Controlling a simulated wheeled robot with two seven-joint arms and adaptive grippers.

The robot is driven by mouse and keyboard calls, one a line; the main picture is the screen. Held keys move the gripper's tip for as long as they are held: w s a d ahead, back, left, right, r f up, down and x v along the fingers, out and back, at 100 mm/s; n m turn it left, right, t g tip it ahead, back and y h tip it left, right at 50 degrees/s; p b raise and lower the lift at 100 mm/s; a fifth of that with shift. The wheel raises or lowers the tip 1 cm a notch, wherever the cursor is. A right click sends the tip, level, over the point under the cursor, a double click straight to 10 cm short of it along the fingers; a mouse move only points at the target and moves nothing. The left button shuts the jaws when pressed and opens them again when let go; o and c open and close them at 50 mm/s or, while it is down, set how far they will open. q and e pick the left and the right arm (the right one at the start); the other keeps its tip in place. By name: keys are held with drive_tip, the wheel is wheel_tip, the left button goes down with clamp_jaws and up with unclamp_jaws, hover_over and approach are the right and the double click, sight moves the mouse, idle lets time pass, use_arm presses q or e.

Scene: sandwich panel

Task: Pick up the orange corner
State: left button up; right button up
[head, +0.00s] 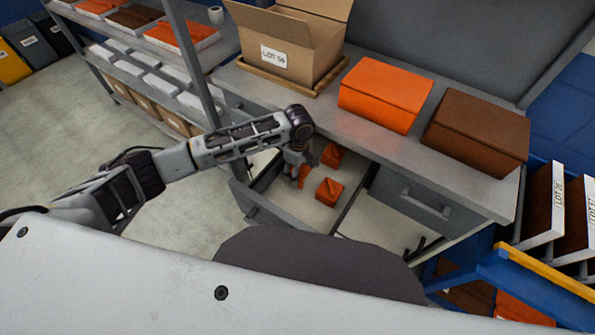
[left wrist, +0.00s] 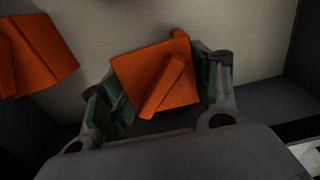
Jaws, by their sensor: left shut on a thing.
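My left gripper (head: 298,168) reaches down into an open drawer (head: 262,222). It is shut on an orange corner (head: 303,176), a small folded piece. In the left wrist view the held orange corner (left wrist: 135,72) sits between the green-padded fingers of the gripper (left wrist: 160,105). Two other orange corners lie in the drawer, one farther back (head: 333,152) and one nearer the front (head: 329,191). Another corner also shows at the left of the left wrist view (left wrist: 38,52). My right gripper is not in view.
On the bench (head: 350,135) above the drawer stand an open cardboard box (head: 290,35), a large orange block (head: 385,95) and a brown block (head: 477,130). A shut drawer (head: 420,200) is to the right. A blue rack (head: 530,285) stands at the right edge.

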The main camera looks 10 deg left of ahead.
use_arm(q)
wheel_tip(320, 180, up, 8)
drive_tip(key=shift+f+p, duration=0.1)
drive_tip(key=shift+p, duration=0.4)
drive_tip(key=shift+r, duration=0.75)
drive_tip(key=shift+a, duration=0.1)
drive_tip(key=shift+a+r+m, duration=0.35)
drive_tip(key=shift+a+m, duration=0.35)
drive_tip(key=shift+m, duration=0.2)
use_arm(e)
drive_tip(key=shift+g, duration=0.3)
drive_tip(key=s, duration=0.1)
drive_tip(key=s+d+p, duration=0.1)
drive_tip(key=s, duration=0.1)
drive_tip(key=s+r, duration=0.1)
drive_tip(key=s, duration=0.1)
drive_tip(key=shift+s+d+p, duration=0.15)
drive_tip(key=shift+p, duration=0.25)
use_arm(q)
drive_tip(key=s+a+r+m, duration=0.1)
drive_tip(key=a+r+m, duration=0.4)
drive_tip(key=a+m, duration=0.4)
drive_tip(key=shift+s+a+r+m, duration=0.3)
drive_tip(key=shift+s+a+m, duration=0.1)
drive_tip(key=shift+m, duration=1)
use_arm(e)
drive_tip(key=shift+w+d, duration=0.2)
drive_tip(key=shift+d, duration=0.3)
